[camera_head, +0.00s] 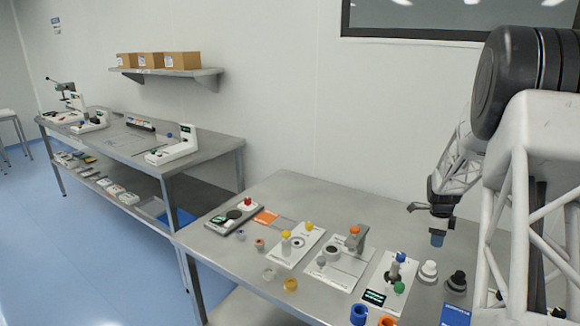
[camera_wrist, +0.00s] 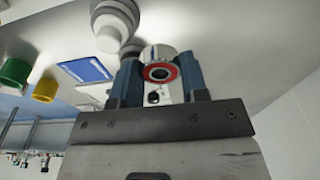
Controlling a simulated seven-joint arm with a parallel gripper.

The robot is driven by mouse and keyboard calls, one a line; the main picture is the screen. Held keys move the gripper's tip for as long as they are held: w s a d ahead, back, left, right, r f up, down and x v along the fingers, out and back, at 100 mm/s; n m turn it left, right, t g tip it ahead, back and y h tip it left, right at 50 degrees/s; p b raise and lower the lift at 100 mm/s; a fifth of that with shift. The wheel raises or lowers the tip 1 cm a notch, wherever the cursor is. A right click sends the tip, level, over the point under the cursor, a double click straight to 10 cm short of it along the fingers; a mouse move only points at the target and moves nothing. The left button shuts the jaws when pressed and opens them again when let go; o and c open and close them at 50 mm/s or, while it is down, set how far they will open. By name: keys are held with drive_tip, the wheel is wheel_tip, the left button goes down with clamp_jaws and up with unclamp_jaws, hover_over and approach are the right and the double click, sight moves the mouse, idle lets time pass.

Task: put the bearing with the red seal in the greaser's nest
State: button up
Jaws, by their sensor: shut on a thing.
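The bearing with the red seal (camera_wrist: 160,70) is between the blue fingers of my gripper (camera_wrist: 158,82) in the wrist view, its red ring facing the camera. In the head view my gripper (camera_head: 437,240) hangs above the right part of the bench, fingers down; the bearing cannot be made out there. Three white-plated stations stand on the bench: one with yellow knobs (camera_head: 298,244), one with a grey post and orange cap (camera_head: 355,241), and one with blue and green knobs and a lit display (camera_head: 374,297). I cannot tell for certain which is the greaser.
A white stepped piece (camera_head: 428,271) and a black one (camera_head: 457,282) stand below my gripper. Loose rings, including blue (camera_head: 358,314) and yellow (camera_head: 290,284), lie along the front edge. A dark device with a red knob (camera_head: 247,203) is at the bench's left end.

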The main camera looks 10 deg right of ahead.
drive_tip(key=w+a+f+n, duration=0.1)
drive_tip(key=w+a+n, duration=0.6)
drive_tip(key=w+a, duration=0.4)
drive_tip(key=w+a+f+n+t, duration=0.1)
drive_tip(key=w+a+n, duration=0.5)
drive_tip(key=w+a, duration=0.4)
drive_tip(key=w+a+f+n+t, duration=0.1)
drive_tip(key=w+a+n, duration=0.6)
drive_tip(key=w+a, duration=0.4)
drive_tip(key=shift+w+a+f+n, duration=0.1)
drive_tip(key=shift+w+a+n, duration=0.1)
drive_tip(key=shift+w, duration=0.6)
drive_tip(key=shift+w+a+n, duration=0.1)
drive_tip(key=shift+w+a, duration=0.05)
drive_tip(key=shift+w, duration=0.6)
drive_tip(key=w+a+n, duration=0.2)
drive_tip(key=a, duration=0.3)
drive_tip(key=w+a+f+n, duration=0.1)
drive_tip(key=w+a+n, duration=0.1)
drive_tip(key=a, duration=0.2)
drive_tip(key=w+a+n+y, duration=0.1)
drive_tip(key=w+a+n, duration=0.1)
drive_tip(key=a, duration=0.3)
drive_tip(key=shift+w+a+f, duration=0.2)
drive_tip(key=shift+w+a, duration=0.1)
drive_tip(key=shift+a, duration=0.05)
drive_tip(key=shift+s, duration=0.1)
